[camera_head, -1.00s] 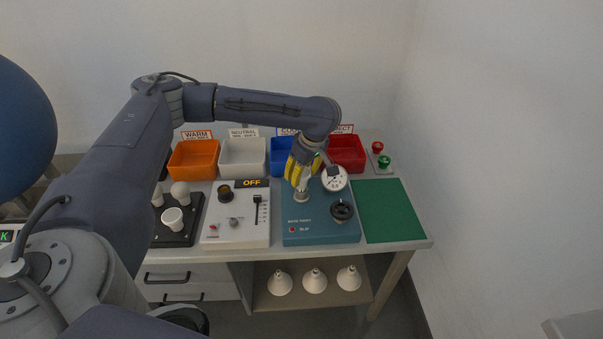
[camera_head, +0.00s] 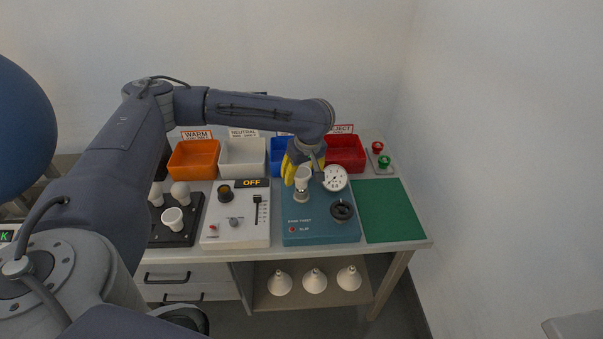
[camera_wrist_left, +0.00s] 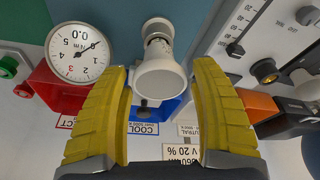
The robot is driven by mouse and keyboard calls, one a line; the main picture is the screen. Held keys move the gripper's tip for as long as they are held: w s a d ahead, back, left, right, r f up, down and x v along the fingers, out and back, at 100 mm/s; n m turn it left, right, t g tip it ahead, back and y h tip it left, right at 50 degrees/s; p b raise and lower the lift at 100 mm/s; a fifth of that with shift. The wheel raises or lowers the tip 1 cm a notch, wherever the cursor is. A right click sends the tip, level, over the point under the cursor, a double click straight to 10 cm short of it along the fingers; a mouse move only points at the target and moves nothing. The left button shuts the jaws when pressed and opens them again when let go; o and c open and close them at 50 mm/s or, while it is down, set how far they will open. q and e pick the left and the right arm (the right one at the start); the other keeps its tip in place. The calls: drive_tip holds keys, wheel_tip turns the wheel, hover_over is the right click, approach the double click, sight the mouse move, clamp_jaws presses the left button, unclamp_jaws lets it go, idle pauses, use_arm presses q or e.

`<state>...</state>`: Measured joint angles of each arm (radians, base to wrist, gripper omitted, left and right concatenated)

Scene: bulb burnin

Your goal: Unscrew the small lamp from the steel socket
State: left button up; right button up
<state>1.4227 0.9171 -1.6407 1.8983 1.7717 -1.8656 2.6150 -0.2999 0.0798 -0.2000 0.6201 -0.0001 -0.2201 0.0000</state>
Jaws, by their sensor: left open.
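The small white lamp (camera_head: 302,183) stands upright in the steel socket (camera_head: 301,196) on the teal torque fixture (camera_head: 320,231). In the left wrist view the lamp (camera_wrist_left: 159,78) faces the camera, with the socket (camera_wrist_left: 157,31) behind it. My left gripper (camera_head: 297,172) is above and behind the lamp, its yellow fingers spread. In the left wrist view the open fingers (camera_wrist_left: 160,100) lie on either side of the lamp, with a gap to each. My right gripper is not in view.
A round gauge (camera_head: 335,178) reading 0.0 stands close beside the lamp, and a black knob (camera_head: 342,210) is in front of it. Orange (camera_head: 193,172), white (camera_head: 242,172), blue and red (camera_head: 346,166) bins line the back. The green mat (camera_head: 391,224) is bare.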

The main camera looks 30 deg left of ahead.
use_arm(q)
drive_tip(key=m+t, duration=0.1)
drive_tip(key=m, duration=0.3)
drive_tip(key=shift+m+h, duration=0.3)
drive_tip(key=shift+h, duration=0.1)
drive_tip(key=m+h, duration=0.1)
drive_tip(key=m, duration=0.6)
drive_tip(key=m+h, duration=0.1)
drive_tip(key=m, duration=0.2)
drive_tip(key=shift+a+h, duration=0.1)
drive_tip(key=shift+h, duration=0.2)
drive_tip(key=m+h, duration=0.1)
drive_tip(key=m, duration=0.3)
drive_tip(key=c, duration=1)
drive_tip(key=n+y, duration=0.1)
drive_tip(key=n, duration=0.3)
drive_tip(key=shift+n+t, duration=0.3)
drive_tip(key=n, duration=0.2)
drive_tip(key=n+y, duration=0.1)
drive_tip(key=n, duration=0.2)
drive_tip(key=shift+w+y, duration=0.1)
drive_tip(key=shift+y, duration=0.2)
